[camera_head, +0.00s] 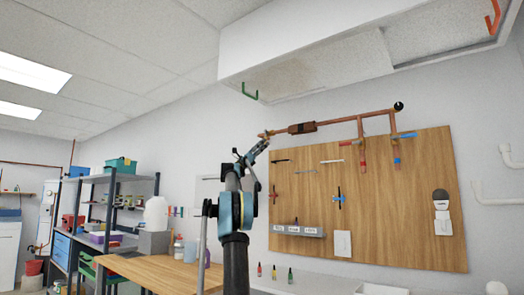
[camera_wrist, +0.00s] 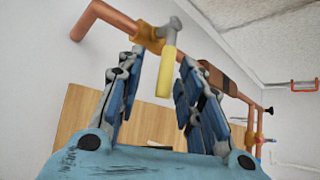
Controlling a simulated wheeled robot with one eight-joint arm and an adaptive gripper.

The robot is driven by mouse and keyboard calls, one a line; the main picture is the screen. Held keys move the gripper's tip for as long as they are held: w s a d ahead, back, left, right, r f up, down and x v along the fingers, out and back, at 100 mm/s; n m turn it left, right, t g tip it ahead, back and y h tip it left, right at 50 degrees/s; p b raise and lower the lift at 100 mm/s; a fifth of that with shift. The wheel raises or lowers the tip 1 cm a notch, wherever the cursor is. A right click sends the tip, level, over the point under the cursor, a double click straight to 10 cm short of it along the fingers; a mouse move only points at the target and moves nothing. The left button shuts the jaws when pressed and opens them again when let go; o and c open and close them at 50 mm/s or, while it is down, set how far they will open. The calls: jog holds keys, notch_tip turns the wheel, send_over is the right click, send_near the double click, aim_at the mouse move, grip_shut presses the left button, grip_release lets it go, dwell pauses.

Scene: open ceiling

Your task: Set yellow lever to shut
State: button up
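The yellow lever (camera_wrist: 166,74) shows in the wrist view on a brass valve (camera_wrist: 149,38) set in a copper pipe. It points down in that picture, crosswise to the pipe, toward my gripper. My gripper (camera_wrist: 161,62) is open, with one blue-padded finger on each side of the lever. I see a gap on both sides and no clear contact. In the head view my gripper (camera_head: 259,148) is raised just below the left end of the pipe. The lever is too small or hidden to make out there.
The copper pipe (camera_head: 340,122) runs along the wall above a wooden board (camera_head: 370,210) with tools. Red and blue valve handles (camera_head: 404,136) sit on its right part. A white overhead box (camera_head: 300,40) hangs above. A shelf (camera_head: 112,178) and wooden table (camera_head: 150,272) stand left.

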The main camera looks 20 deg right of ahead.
jog(key=v, duration=1.2)
dwell(0.4)
jog(key=shift+a, duration=0.1)
